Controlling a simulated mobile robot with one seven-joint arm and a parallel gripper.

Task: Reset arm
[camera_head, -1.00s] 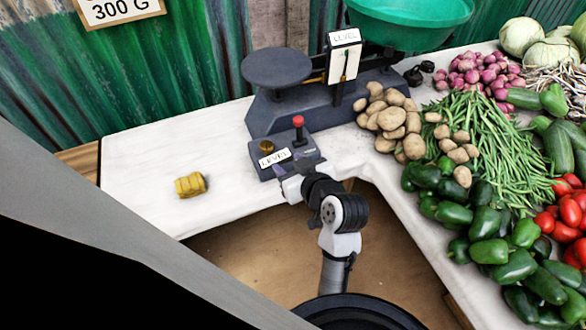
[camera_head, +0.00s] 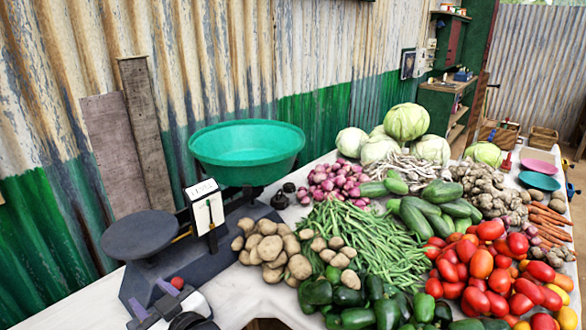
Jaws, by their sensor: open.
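My gripper (camera_head: 158,300) shows at the bottom left edge of the head view, low in front of the balance scale, with part of my dark arm beside it. Its jaws are open and I see nothing held between them. The dark balance scale (camera_head: 160,270) stands on the white counter, with a flat round plate (camera_head: 140,234) on the left and a green bowl (camera_head: 247,150) on the right. A red knob (camera_head: 177,283) sits close to my gripper. The rest of my arm is below the picture.
Potatoes (camera_head: 272,246), green beans (camera_head: 365,238), green peppers (camera_head: 355,318), tomatoes (camera_head: 480,265), onions (camera_head: 340,183) and cabbages (camera_head: 407,122) cover the counter to the right. Two small dark weights (camera_head: 280,201) stand beside the scale. A corrugated wall (camera_head: 60,130) closes off the back.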

